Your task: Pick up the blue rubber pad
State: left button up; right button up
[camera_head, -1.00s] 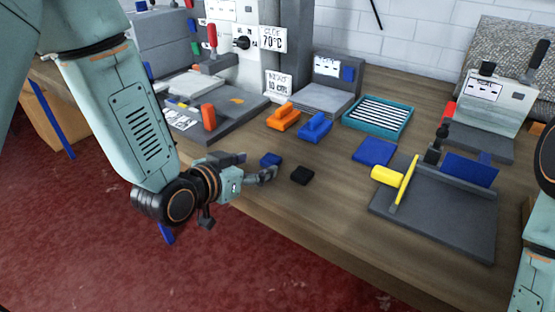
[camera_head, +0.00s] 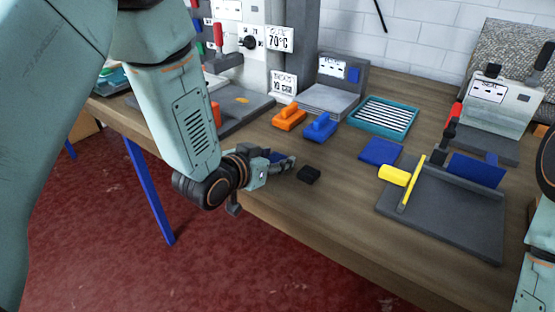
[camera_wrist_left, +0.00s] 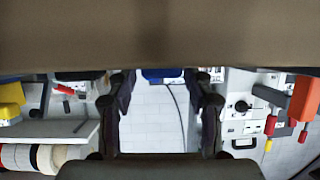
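A small blue block, which looks like the blue rubber pad (camera_head: 274,154), lies near the table's front edge, partly hidden behind my left gripper (camera_head: 286,166). In the left wrist view, which is upside down, the blue pad (camera_wrist_left: 162,74) shows between the two spread fingers of my left gripper (camera_wrist_left: 161,92). These fingers are apart and the gripper looks open, with wall visible between them. Whether either finger touches the pad cannot be told. My right gripper is not in view; only part of my right arm shows at the right edge.
A small black block (camera_head: 309,174) lies just right of the left fingertips. A flat blue square (camera_head: 381,151), an orange block (camera_head: 289,117) and a blue-handled block (camera_head: 320,126) lie farther back. A grey board (camera_head: 452,222) with a yellow-handled bar (camera_head: 396,175) stands at right.

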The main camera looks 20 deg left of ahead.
pick_arm(q)
jog(key=shift+d, duration=0.1)
jog(key=shift+c, duration=0.8)
jog(key=shift+a, duration=0.35)
jog(key=c, duration=0.4)
jog(key=shift+d, duration=0.15)
jog(key=shift+c, duration=0.6)
jog(key=shift+d, duration=0.1)
